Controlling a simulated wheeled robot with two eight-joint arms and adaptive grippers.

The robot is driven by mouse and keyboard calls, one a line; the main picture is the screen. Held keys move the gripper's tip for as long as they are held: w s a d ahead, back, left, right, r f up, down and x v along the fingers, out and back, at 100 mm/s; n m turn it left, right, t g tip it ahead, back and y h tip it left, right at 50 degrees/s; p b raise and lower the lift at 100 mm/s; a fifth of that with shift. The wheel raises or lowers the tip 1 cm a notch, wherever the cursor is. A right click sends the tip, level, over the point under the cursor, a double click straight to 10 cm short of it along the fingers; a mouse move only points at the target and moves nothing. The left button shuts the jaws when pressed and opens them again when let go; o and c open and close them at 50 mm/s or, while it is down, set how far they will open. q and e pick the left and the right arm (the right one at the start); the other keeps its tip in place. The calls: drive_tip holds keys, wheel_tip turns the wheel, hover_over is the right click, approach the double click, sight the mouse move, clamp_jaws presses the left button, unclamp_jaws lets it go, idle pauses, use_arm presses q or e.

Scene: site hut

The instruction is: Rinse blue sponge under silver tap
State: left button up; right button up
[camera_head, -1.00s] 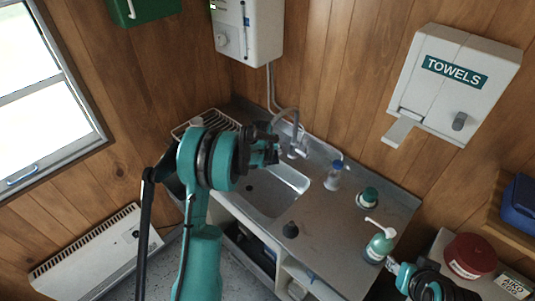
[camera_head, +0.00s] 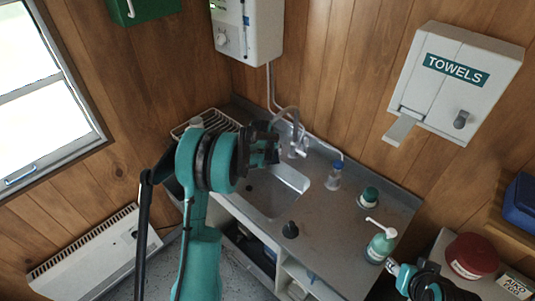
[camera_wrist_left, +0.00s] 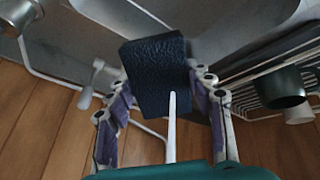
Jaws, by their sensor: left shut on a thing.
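A dark blue sponge (camera_wrist_left: 158,75) with a rough surface is held between the fingers of my left gripper (camera_wrist_left: 165,100) in the left wrist view. In the head view my left gripper (camera_head: 272,146) is above the sink basin (camera_head: 292,178), close to the silver tap (camera_head: 299,143). The arm hides the sponge there, and I cannot tell whether it is directly under the spout. A thin pale bar stands in front of the sponge in the wrist view; I cannot tell what it is. My right arm shows at the lower right; its gripper's state is unclear.
A dark stopper (camera_head: 290,230) lies near the front edge. A wire rack (camera_head: 205,122) is at the back left. A towel dispenser (camera_head: 452,85) hangs on the wall.

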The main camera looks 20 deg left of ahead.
use_arm(q)
drive_tip(key=s+d+b, duration=0.1)
drive_tip(key=s, duration=0.7)
idle(0.5)
drive_tip(key=shift+d+r, duration=0.1)
idle(1.1)
drive_tip(key=s+r+p, duration=0.1)
drive_tip(key=s+r, duration=0.3)
drive_tip(key=s, duration=0.1)
drive_tip(key=shift+d+p, duration=0.35)
drive_tip(key=shift+w+f, duration=0.1)
